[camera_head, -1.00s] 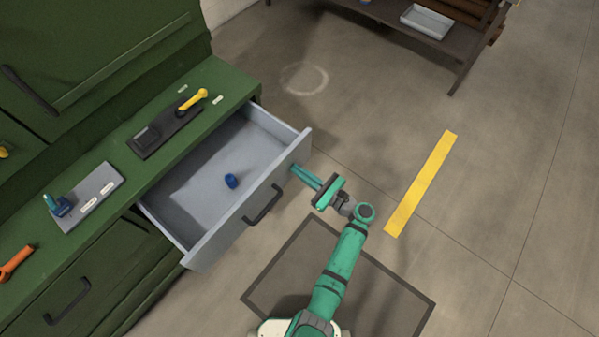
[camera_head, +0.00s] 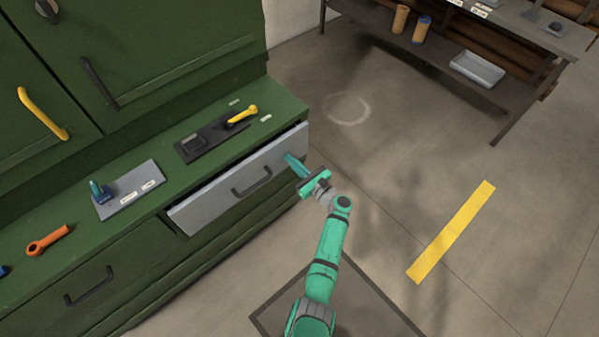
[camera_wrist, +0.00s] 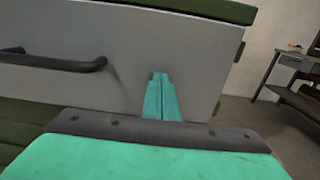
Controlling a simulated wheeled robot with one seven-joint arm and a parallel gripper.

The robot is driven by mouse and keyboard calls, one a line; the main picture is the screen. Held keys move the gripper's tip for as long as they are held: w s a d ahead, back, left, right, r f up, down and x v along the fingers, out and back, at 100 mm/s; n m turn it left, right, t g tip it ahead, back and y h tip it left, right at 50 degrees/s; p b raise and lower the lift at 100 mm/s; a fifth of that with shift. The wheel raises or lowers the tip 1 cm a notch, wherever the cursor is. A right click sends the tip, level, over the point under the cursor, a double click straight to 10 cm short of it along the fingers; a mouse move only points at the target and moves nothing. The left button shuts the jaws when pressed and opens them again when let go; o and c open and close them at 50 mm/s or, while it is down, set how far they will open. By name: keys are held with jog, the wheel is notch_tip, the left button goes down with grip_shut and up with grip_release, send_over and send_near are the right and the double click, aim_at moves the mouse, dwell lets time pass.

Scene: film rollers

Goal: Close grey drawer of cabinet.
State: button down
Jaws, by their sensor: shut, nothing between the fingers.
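The grey drawer (camera_head: 215,200) of the green cabinet (camera_head: 130,265) is nearly closed, with a narrow dark gap along its top edge at the left. Its dark bar handle (camera_head: 252,181) is in the middle of its front. My gripper (camera_head: 290,161) is shut and empty, with its teal fingertips at the right part of the drawer front. In the wrist view the fingers (camera_wrist: 160,97) point at the grey front, right of the handle (camera_wrist: 55,62); they appear to touch it. The drawer's inside is hidden.
The cabinet top holds a dark holder (camera_head: 205,138) with a yellow-handled tool (camera_head: 242,115), a grey plate (camera_head: 128,192) and an orange tool (camera_head: 48,240). A dark shelf table (camera_head: 440,60) stands at the back right. The floor between is clear, with a yellow stripe (camera_head: 452,231).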

jog(key=x, duration=0.3)
jog(key=shift+w+a+r, duration=0.15)
jog(key=shift+w+a, duration=0.1)
jog(key=shift+w+a+r, duration=0.1)
jog(key=v, duration=1.5)
jog(key=shift+f, duration=0.25)
